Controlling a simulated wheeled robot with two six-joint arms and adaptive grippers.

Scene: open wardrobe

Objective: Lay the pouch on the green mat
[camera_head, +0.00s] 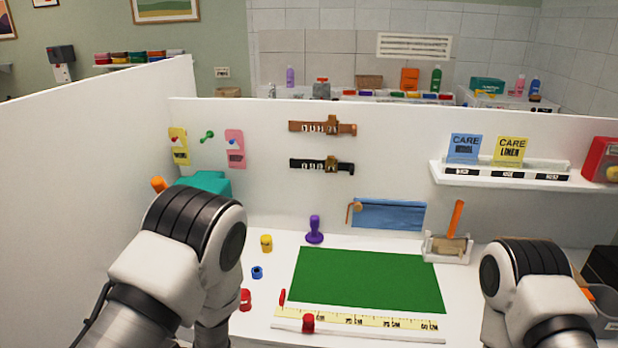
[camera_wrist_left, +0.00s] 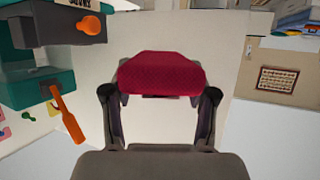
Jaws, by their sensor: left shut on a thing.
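The green mat (camera_head: 368,279) lies flat and bare on the white table in the head view. In the left wrist view a crimson, fine-textured pouch (camera_wrist_left: 162,73) sits between the fingertips of my left gripper (camera_wrist_left: 160,95), which is shut on it. No surface shows touching the pouch. In the head view my left arm hides that gripper and the pouch, to the left of the mat. My right arm shows at the right edge; its gripper is not visible.
A teal device (camera_wrist_left: 40,60) with orange knob and lever is close left in the wrist view. A yellow ruler (camera_head: 360,319) borders the mat's front. A purple stamp (camera_head: 314,229), a yellow pot (camera_head: 266,243) and a clear holder (camera_head: 447,248) stand around the mat.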

